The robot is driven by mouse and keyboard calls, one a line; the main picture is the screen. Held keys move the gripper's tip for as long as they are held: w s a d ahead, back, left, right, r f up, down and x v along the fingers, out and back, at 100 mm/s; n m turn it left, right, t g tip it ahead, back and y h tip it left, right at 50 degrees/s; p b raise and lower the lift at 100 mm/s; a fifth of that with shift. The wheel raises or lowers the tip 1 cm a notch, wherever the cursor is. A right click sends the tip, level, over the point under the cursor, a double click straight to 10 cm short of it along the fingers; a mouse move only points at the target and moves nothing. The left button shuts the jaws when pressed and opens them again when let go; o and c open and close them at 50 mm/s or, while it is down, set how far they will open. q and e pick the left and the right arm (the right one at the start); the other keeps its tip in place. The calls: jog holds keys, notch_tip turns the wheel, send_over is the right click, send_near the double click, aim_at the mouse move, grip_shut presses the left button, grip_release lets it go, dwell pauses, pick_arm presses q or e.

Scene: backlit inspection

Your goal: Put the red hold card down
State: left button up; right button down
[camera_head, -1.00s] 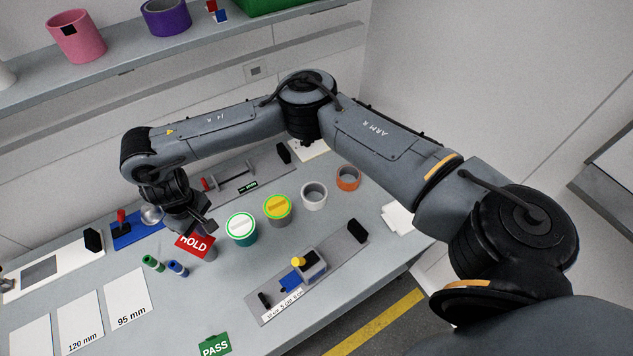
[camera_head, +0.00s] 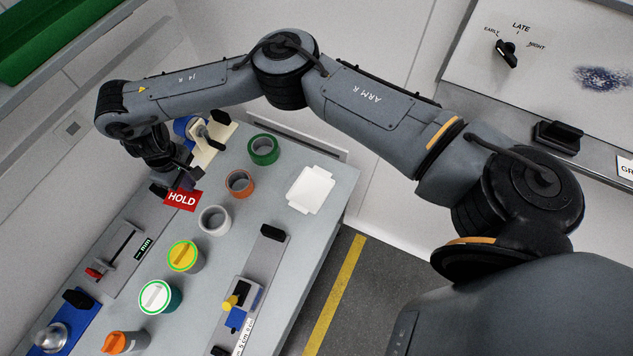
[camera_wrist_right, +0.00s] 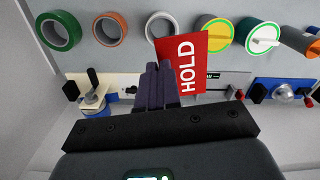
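The red hold card (camera_head: 182,200) hangs at the tips of my right gripper (camera_head: 184,182) in the head view, with its white HOLD lettering facing up. In the right wrist view, the dark fingers (camera_wrist_right: 161,84) are close together on one edge of the card (camera_wrist_right: 184,62), which is tilted. The card is over the table between the grey ring and the long grey gauge. I cannot tell how high it is above the table. My left gripper is not in view.
An orange ring (camera_head: 240,183), a grey ring (camera_head: 214,219) and a green ring (camera_head: 263,150) stand near the card. A yellow-topped pot (camera_head: 184,256) and a white-topped pot (camera_head: 160,296) stand nearer. A long grey gauge (camera_head: 124,246) lies left. A white tray (camera_head: 311,190) lies right.

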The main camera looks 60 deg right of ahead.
jog(key=shift+w+a+p, duration=0.15)
jog(key=shift+w+p, duration=0.15)
jog(key=f, duration=0.1)
jog(key=f+p, duration=0.2)
jog(key=shift+s+a+f, duration=0.25)
jog(key=shift+s+a, duration=0.05)
jog(key=shift+s, duration=0.05)
jog(key=s+d+f+m+p, duration=0.3)
jog(key=s+d+f+p, duration=0.3)
jog(key=s+f, duration=0.55)
jog(key=s+d+f+m+p, duration=0.2)
jog(key=s+d, duration=0.9)
jog(key=s, duration=0.1)
jog(key=s+d+f+m+p, duration=0.2)
jog(key=s+d+m, duration=0.1)
jog(key=s+d, duration=0.8)
jog(key=b, duration=1.3)
send_near(319, 189)
jog(key=shift+s+f, duration=0.6)
jog(key=shift+s, duration=0.2)
jog(key=shift+w+f+b, duration=0.2)
jog(key=shift+w+b, duration=0.45)
jog(key=shift+w, duration=0.15)
notch_tip(319, 189, down, 4)
jog(key=b, duration=0.5)
jog(key=shift+b, duration=0.4)
